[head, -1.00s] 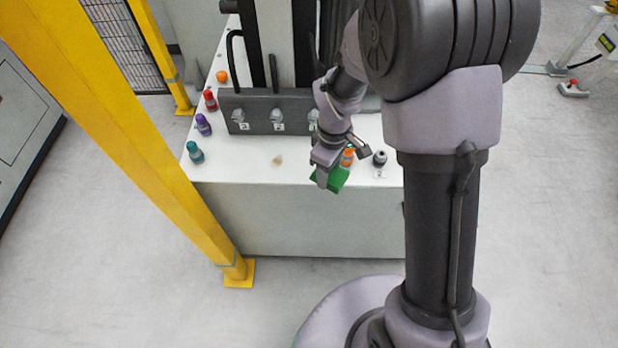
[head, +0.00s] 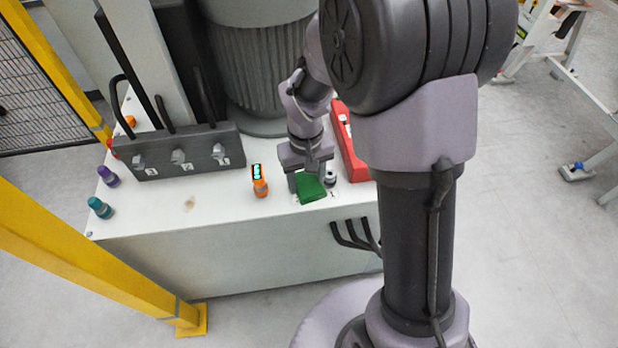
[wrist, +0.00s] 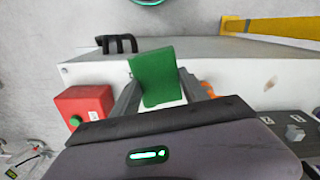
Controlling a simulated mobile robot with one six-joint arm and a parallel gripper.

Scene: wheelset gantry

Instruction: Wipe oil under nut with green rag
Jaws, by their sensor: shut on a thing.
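My gripper (head: 308,178) is shut on a green rag (head: 312,191), above the front right of the white bench top (head: 225,196). In the wrist view the rag (wrist: 155,76) hangs between the two fingers. Nuts labelled 3 (head: 138,161), 2 (head: 178,157) and 1 (head: 218,153) sit on the front of a dark block (head: 190,140). A faint tan stain (head: 189,204), possibly oil, lies on the bench top in front of the block, left of my gripper. I cannot tell whether the rag touches the bench.
An orange device (head: 259,181) with green lights stands just left of the rag. A dark and pale knob (head: 331,178) and a red box (head: 348,145) are to its right. Purple (head: 108,176) and teal (head: 100,208) bottles line the left edge. A yellow post (head: 70,255) stands front left.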

